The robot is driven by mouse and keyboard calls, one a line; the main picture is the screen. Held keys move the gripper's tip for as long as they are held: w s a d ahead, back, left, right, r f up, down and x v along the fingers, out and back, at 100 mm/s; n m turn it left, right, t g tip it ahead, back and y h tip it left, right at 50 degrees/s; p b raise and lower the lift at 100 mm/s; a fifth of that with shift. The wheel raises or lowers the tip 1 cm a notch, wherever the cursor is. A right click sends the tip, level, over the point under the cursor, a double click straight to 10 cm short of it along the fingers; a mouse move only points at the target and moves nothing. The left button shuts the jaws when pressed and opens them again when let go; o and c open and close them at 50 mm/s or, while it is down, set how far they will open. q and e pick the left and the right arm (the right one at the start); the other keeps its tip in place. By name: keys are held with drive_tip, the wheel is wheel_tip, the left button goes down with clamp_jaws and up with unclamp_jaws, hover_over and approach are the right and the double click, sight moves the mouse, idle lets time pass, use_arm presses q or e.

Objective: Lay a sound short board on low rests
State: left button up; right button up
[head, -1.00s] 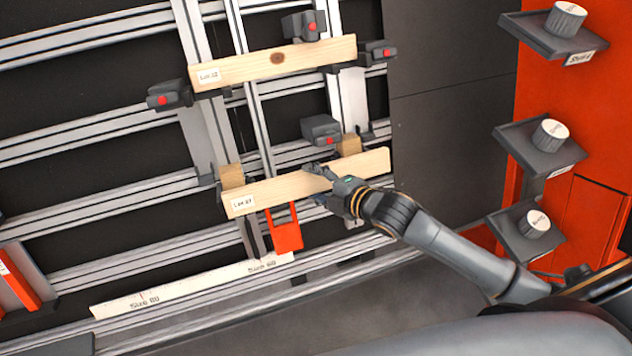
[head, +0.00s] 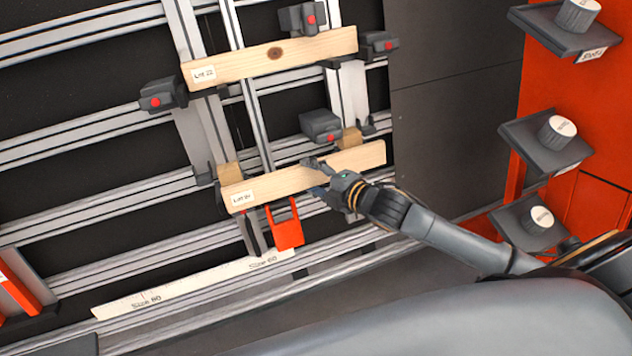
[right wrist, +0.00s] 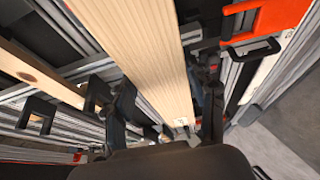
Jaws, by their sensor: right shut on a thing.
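A pale, plain short board with a lot label (head: 290,181) lies slightly slanted across the lower part of the frame, in front of two wooden blocks, left (head: 230,172) and right (head: 350,138). I cannot tell whether it touches them. My right gripper (head: 322,177) is shut on this board right of its middle. In the right wrist view the board (right wrist: 150,45) runs between the fingers (right wrist: 168,105). A second board, labelled Lot 22 (head: 230,65), has a dark knot and sits higher between dark clamps. My left gripper is not in view.
Dark clamps with red buttons (head: 160,95) hold the upper board; another (head: 320,125) is above the lower board. A red bracket (head: 288,232) hangs just below it. A pale size strip (head: 190,284) lies lower left. Dark shelves with round pieces (head: 548,145) stand at right.

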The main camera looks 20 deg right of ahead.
drive_tip(key=shift+w+f, duration=0.3)
drive_tip(key=shift+w, duration=0.15)
drive_tip(key=shift+w+f+b, duration=0.25)
drive_tip(key=shift+w+b, duration=0.25)
drive_tip(key=shift+b, duration=0.3)
drive_tip(key=shift+w, duration=0.3)
drive_tip(key=shift+w+f, duration=0.45)
drive_tip(key=shift+w, duration=0.2)
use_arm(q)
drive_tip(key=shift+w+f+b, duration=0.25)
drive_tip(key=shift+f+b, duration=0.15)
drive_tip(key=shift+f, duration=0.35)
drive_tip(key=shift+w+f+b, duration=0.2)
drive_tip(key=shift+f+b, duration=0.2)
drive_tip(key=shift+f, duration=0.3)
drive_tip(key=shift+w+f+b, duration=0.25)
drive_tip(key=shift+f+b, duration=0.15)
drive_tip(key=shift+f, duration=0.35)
use_arm(e)
drive_tip(key=shift+w+a+f, duration=0.1)
drive_tip(key=shift+w+f, duration=0.25)
drive_tip(key=shift+w, duration=0.35)
drive_tip(key=shift+w+f, duration=0.35)
drive_tip(key=shift+w, duration=0.3)
drive_tip(key=shift+w+a+f, duration=0.1)
drive_tip(key=shift+w+f, duration=0.25)
drive_tip(key=shift+w, duration=0.35)
drive_tip(key=shift+w+f, duration=0.15)
drive_tip(key=shift+w, duration=0.15)
